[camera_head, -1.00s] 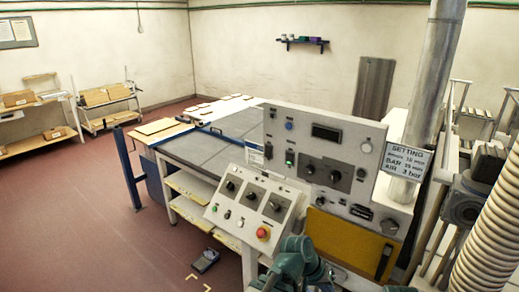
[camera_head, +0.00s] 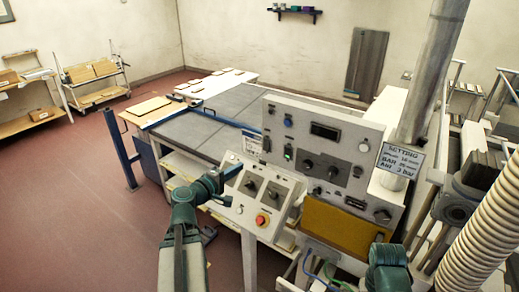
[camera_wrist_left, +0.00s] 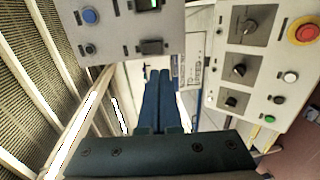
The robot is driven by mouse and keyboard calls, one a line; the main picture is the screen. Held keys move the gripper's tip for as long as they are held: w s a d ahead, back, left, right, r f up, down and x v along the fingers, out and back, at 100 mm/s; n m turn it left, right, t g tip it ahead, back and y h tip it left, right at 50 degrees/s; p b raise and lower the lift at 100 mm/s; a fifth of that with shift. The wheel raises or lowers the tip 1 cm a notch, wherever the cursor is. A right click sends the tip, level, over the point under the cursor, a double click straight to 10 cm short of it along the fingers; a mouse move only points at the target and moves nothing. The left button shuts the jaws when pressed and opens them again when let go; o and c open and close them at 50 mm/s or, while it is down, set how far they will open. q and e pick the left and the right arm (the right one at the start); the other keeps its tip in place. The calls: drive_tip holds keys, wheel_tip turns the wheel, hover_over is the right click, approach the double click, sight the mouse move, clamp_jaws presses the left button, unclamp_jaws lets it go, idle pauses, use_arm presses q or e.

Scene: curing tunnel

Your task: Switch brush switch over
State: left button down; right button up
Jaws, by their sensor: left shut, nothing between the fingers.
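The sloped control panel (camera_head: 285,206) carries a row of dark rotary switches and a red mushroom button (camera_head: 261,220). In the left wrist view three rotary switches show: one by the red button (camera_wrist_left: 250,28), a middle one (camera_wrist_left: 240,70) and an end one (camera_wrist_left: 231,101). Their labels are too small to read, so I cannot tell which is the brush switch. My left gripper (camera_head: 236,168) is shut and empty over the panel's upper left part, covering the leftmost switch in the head view. Its fingers (camera_wrist_left: 157,76) appear beside the panel in the left wrist view. My right gripper is out of view.
The upright instrument panel (camera_head: 325,152) stands behind the sloped one, with a yellow cover (camera_head: 345,228) below. A metal pipe (camera_head: 433,75) with a settings sign (camera_head: 400,160) and a ribbed hose (camera_head: 485,215) stand right. The red floor at left is clear.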

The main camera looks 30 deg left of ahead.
sight(266, 150)
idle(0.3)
use_arm(q)
drive_tip(key=w, duration=0.4)
drive_tip(key=w+f+b, duration=0.1)
drive_tip(key=w, duration=0.4)
drive_tip(key=w+d, duration=0.1)
drive_tip(key=w, duration=0.3)
drive_tip(key=shift+w+f+b, duration=0.3)
drive_tip(key=shift+w+b, duration=0.05)
drive_tip(key=shift+w, duration=0.05)
